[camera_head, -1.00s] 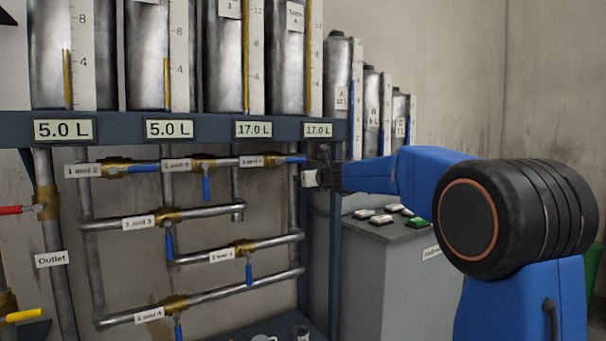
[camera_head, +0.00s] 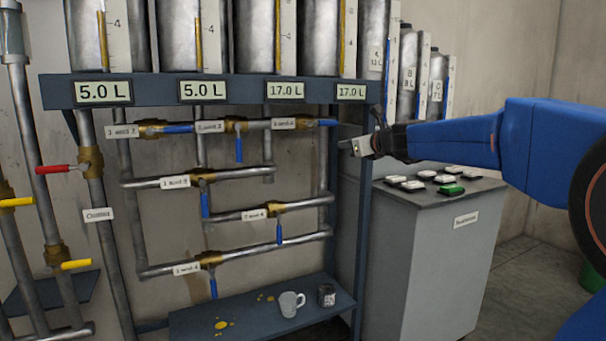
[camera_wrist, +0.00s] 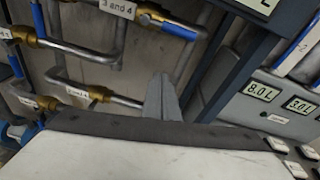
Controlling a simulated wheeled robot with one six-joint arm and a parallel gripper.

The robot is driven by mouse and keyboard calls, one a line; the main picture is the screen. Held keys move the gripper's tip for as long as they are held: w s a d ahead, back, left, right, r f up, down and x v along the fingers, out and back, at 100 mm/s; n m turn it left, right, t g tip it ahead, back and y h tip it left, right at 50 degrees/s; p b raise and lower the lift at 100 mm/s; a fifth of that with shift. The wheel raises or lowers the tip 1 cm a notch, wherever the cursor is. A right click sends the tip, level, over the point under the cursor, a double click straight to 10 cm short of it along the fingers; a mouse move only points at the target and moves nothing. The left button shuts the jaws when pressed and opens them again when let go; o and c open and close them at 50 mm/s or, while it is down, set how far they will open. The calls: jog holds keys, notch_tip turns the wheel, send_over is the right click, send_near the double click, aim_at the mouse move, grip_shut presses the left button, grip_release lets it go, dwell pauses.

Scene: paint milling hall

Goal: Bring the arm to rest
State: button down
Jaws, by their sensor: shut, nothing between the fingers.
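My blue arm reaches in from the right in the head view. My gripper (camera_head: 346,144) is shut and empty, pointing left in front of the rack's right post, just below the right-hand 17.0 L display (camera_head: 350,92). In the wrist view my shut grey fingers (camera_wrist: 162,98) point up toward the pipes, with nothing between them. The gripper appears apart from the valves. The nearest one is the blue-handled valve (camera_head: 322,123) at the end of the top pipe.
A pipe rack with several blue-handled valves fills the left, with red (camera_head: 60,169) and yellow (camera_head: 76,264) handles beside it. A mug (camera_head: 291,303) and a dark can (camera_head: 326,295) stand on the low shelf (camera_head: 190,322). A grey cabinet (camera_head: 430,265) with buttons stands right.

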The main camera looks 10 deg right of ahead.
jog(key=s+a+f+n+g, duration=0.3)
jog(key=s+f+n, duration=0.55)
jog(key=s, duration=0.45)
jog(key=s+a+f+n+g, duration=0.25)
jog(key=s+f+n, duration=0.6)
jog(key=s, duration=0.55)
jog(key=s+d+f+n+g+h, duration=0.2)
jog(key=s+d+f+n, duration=0.2)
jog(key=s, duration=0.7)
jog(key=s+d+f+n+g+h, duration=0.2)
jog(key=s+d+f+n+h, duration=0.1)
jog(key=s+f+n, duration=0.6)
notch_tip(320, 180, down, 4)
jog(key=s+d, duration=0.1)
jog(key=s, duration=0.1)
jog(key=shift+s+d+f+g, duration=0.2)
jog(key=shift+s+d+g, duration=0.15)
jog(key=shift+s+d, duration=0.05)
